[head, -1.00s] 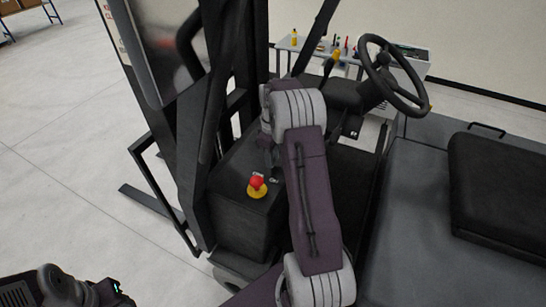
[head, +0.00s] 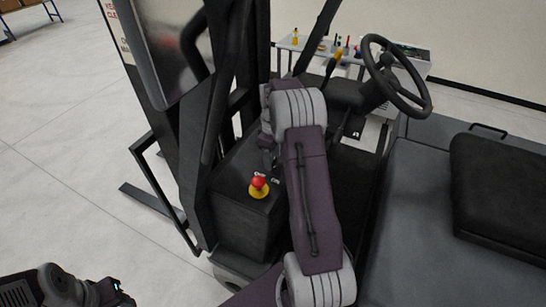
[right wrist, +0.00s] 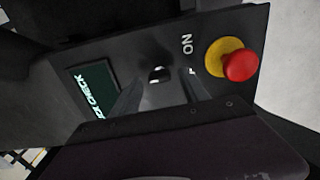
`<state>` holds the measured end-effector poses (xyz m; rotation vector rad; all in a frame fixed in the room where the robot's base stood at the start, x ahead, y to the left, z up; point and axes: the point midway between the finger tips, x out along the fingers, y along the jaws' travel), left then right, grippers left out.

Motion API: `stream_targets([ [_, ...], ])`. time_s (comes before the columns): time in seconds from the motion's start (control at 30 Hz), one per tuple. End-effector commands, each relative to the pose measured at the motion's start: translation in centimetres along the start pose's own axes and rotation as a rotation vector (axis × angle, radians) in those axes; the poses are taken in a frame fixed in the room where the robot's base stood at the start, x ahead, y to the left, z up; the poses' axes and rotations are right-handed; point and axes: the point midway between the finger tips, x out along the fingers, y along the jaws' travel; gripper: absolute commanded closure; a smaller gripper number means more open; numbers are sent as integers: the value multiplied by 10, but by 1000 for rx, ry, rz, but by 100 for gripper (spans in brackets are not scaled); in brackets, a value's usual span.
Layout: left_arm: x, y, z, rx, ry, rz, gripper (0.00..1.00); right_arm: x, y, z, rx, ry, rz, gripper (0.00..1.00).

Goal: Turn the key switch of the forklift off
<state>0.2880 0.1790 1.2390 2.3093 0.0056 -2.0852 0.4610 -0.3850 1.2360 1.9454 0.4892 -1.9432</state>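The key switch (right wrist: 160,75) shows in the right wrist view as a small dark and pale piece on the forklift's black control panel (right wrist: 220,25). A white "ON" label (right wrist: 187,44) is beside it. My right gripper (right wrist: 160,92) has its two fingers apart, pointing at the panel on either side of the switch, with nothing held. I cannot tell how deep the fingertips are relative to the key. In the head view my right gripper (head: 268,158) hangs over the panel, and the key is hidden there. My left arm shows at the lower left; its fingers are not clear.
A red emergency button on a yellow base (head: 259,187) is close to the switch; it also shows in the right wrist view (right wrist: 240,66). A display (right wrist: 95,90) is on the other side. The steering wheel (head: 395,76), mast and black seat (head: 500,185) surround the arm.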

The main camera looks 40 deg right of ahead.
Motion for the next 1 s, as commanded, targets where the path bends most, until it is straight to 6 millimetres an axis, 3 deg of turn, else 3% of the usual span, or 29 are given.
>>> stream_targets([
  [0.17,4,0,0,0,0,0,56,-5,1,0,1,1,3,47],
  [0.37,21,0,2,0,0,0,56,-45,1,-2,0,3,6,47],
  [0.6,25,0,3,0,0,0,56,-85,1,-3,-1,0,2,47],
  [1.0,24,0,2,0,0,0,56,-90,0,-3,-1,-2,0,47],
])
